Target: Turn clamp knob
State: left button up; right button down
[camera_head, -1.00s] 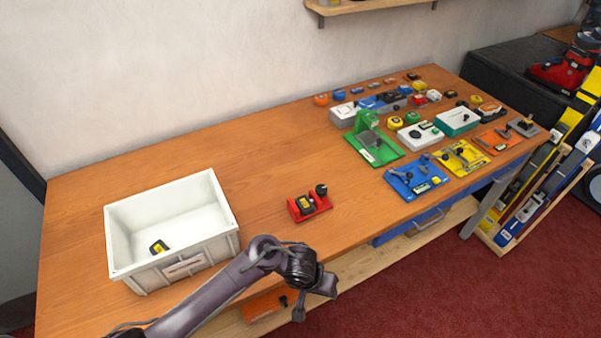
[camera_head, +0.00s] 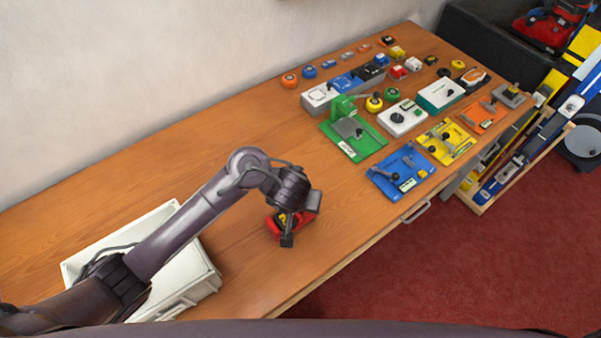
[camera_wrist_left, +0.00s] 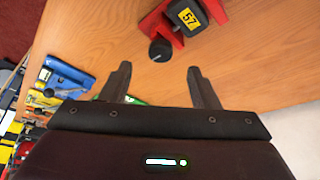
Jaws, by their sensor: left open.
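The red clamp (camera_head: 274,226) stands on the wooden bench, partly hidden by my left gripper in the head view. In the left wrist view the red clamp (camera_wrist_left: 174,26) shows near the top, with a black knob (camera_wrist_left: 160,50) and a black block (camera_wrist_left: 187,17) with a yellow "57" label. My left gripper (camera_head: 288,238) is over the clamp in the head view. In the left wrist view its two fingers (camera_wrist_left: 156,73) are apart and empty, with the knob just beyond the gap between them. My right gripper is not in view.
A white bin (camera_head: 206,268) stands to the left, partly behind my left arm. Blue (camera_head: 386,186), yellow (camera_head: 436,158) and green (camera_head: 364,150) fixtures stand to the right, with several small tape measures behind. The bench's back left is clear.

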pick_arm(q)
jog(key=shift+w+f+b, duration=0.3)
jog(key=shift+w+b, duration=0.05)
jog(key=shift+w, duration=0.5)
notch_tip(320, 180, down, 3)
jog(key=shift+s+d+b, duration=0.1)
jog(key=shift+d+b, duration=0.05)
jog(key=shift+b, duration=0.95)
jog(key=shift+b+x, duration=0.3)
jog(key=shift+x, duration=0.9)
jog(key=shift+w+f, duration=0.35)
jog(key=shift+w, duration=0.15)
jog(key=shift+s, duration=0.1)
jog(key=c, duration=1)
jog(key=shift+o, duration=0.2)
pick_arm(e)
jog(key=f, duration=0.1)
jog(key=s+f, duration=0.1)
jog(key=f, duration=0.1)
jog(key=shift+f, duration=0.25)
pick_arm(q)
jog(key=shift+m, duration=0.3)
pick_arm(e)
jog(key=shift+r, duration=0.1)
